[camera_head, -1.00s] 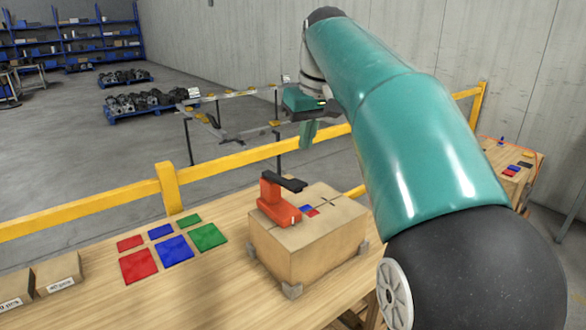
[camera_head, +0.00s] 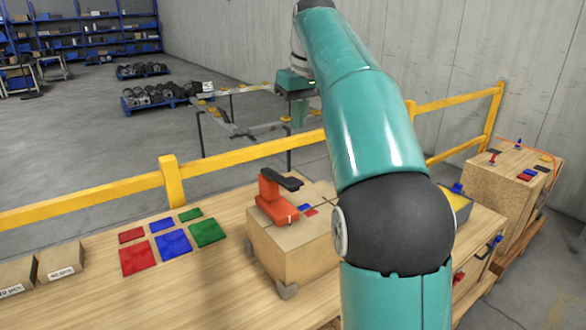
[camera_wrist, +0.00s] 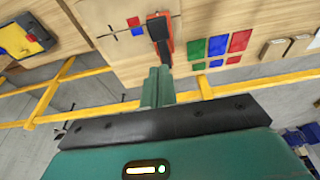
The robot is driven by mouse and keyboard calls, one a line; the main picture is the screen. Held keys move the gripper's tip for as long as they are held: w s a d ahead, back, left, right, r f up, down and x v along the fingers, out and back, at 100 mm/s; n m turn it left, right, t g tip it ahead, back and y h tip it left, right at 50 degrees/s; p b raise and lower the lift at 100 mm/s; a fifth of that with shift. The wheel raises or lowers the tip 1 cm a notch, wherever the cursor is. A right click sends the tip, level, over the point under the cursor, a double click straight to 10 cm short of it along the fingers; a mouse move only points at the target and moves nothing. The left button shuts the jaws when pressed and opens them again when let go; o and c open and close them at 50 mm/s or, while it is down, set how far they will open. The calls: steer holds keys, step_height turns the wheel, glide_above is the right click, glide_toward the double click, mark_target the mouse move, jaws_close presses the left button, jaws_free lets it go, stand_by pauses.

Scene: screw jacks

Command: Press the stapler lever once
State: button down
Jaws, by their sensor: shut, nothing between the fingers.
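The stapler (camera_head: 275,203) has an orange-red body and a black lever (camera_head: 284,181) on top. It stands on a cardboard box on the wooden bench. In the wrist view the stapler (camera_wrist: 160,34) lies just beyond my fingertips, which appear apart from it. My gripper (camera_head: 299,112) is raised above and behind the box in the head view, past the yellow rail, with its green fingers pointing down. In the wrist view my gripper (camera_wrist: 159,72) has its fingers together with nothing between them.
The cardboard box (camera_head: 285,255) has small red and blue patches on top. Coloured squares (camera_head: 175,243) lie flat to its left, with small labelled boxes (camera_head: 60,262) farther left. A yellow rail (camera_head: 170,183) runs behind the bench. A second box (camera_head: 510,185) stands at the right.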

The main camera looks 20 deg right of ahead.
steer(key=f, duration=0.1)
glide_above(293, 181)
step_height(293, 181, down, 11)
steer(key=shift+f, duration=0.95)
steer(key=shift+s, duration=0.1)
steer(key=shift+s+f+t, duration=0.35)
steer(key=shift+f+t, duration=0.25)
steer(key=shift+f, duration=0.1)
steer(key=shift+t+y, duration=0.3)
steer(key=shift+t, duration=0.3)
steer(key=shift+s+d+f, duration=0.1)
steer(key=shift+s+f, duration=0.05)
steer(key=shift+f, duration=0.7)
steer(key=shift+s+d+f, duration=0.1)
steer(key=shift+s+f, duration=0.1)
steer(key=shift+f, duration=0.6)
steer(key=shift+s+f, duration=0.15)
steer(key=shift+f, duration=0.7)
steer(key=shift+r, duration=0.1)
